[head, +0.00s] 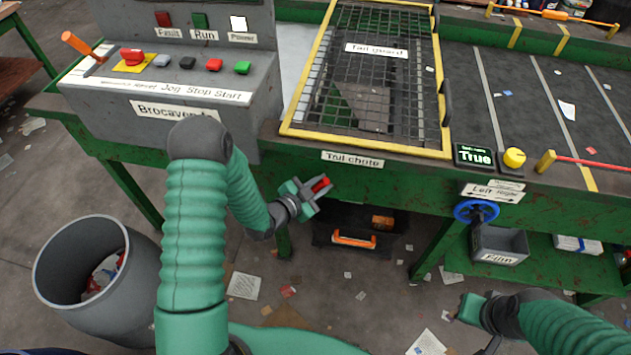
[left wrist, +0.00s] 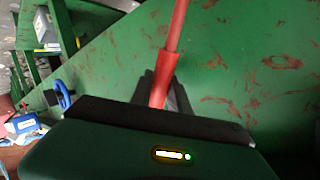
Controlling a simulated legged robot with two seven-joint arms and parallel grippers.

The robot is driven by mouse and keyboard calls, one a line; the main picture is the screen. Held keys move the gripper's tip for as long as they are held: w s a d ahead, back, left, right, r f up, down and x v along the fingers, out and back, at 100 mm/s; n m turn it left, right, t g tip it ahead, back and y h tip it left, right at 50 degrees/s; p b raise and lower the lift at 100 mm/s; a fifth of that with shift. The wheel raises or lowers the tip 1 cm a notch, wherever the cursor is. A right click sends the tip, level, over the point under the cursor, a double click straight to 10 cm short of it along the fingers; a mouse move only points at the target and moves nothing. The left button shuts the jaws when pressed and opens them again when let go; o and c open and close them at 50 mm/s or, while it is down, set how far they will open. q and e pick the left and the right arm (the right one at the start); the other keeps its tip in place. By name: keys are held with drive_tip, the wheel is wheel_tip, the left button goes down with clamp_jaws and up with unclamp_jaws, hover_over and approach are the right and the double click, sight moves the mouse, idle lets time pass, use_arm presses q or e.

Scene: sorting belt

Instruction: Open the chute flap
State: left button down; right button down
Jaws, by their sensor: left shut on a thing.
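The Tail chute label (head: 352,159) is on the green front side of the belt frame. My left gripper (head: 318,187) is just below and left of that label, shut on a red handle (head: 321,184). In the left wrist view the red handle (left wrist: 173,45) is a thin rod with a thicker grip end between my fingers, in front of scratched green metal. The flap itself cannot be made out clearly.
A dark bin with an orange handle (head: 354,238) sits below the chute. A blue handwheel (head: 476,212) and a grey box (head: 499,245) are to the right. A grey barrel (head: 62,275) stands at the left. A yellow-framed mesh guard (head: 443,75) covers the belt end.

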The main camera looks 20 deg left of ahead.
use_arm(q)
drive_tip(key=shift+d+f+m+g+y, duration=0.3)
drive_tip(key=shift+d+f+m, duration=0.15)
drive_tip(key=shift+d, duration=0.15)
drive_tip(key=shift+f, duration=0.15)
drive_tip(key=c, duration=1.5)
unclamp_jaws()
drive_tip(key=shift+d, duration=0.1)
drive_tip(key=shift+c, duration=0.2)
drive_tip(key=shift+o, duration=1.4)
drive_tip(key=shift+w, duration=0.15)
drive_tip(key=p+v, duration=0.6)
drive_tip(key=v, duration=1)
drive_tip(key=shift+s+p, duration=0.35)
drive_tip(key=shift+s, duration=0.05)
